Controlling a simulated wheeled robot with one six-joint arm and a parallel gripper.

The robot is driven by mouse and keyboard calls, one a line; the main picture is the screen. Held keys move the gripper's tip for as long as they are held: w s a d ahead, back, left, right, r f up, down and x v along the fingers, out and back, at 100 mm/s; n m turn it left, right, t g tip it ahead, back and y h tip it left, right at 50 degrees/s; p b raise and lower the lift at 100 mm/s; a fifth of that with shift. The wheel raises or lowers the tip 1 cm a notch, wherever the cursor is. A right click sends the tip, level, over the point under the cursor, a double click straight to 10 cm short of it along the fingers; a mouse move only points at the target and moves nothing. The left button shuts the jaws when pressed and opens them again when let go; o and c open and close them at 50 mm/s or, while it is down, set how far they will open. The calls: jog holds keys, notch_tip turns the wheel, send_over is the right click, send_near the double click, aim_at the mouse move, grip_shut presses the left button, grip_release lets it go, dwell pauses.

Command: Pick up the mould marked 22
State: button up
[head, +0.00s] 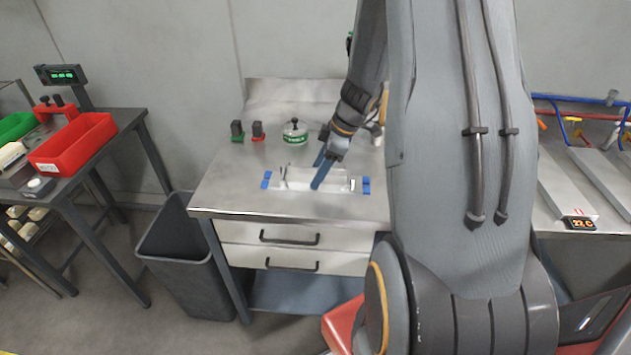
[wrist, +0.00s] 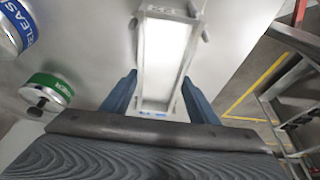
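A long pale mould (head: 300,180) lies on the steel bench, between blue blocks at its left and right ends. It also shows in the wrist view (wrist: 163,50) as a bright rectangular trough with a grey frame. I cannot read a number on it in either view. My gripper (head: 318,171) points down at the mould. In the wrist view my gripper (wrist: 158,80) has its two blue fingers spread apart, one on each side of the mould's near part. I cannot tell whether the fingers touch it. Nothing is visibly clamped.
A green-banded tin (head: 295,133) and small green and red items (head: 258,131) stand at the bench's back. A blue-banded tin (wrist: 14,25) shows in the wrist view. A dark bin (head: 183,255) stands left of the bench. A red tray (head: 75,143) sits on the left table.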

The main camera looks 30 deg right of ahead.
jog(key=c, duration=1.1)
jog(key=shift+r, duration=0.1)
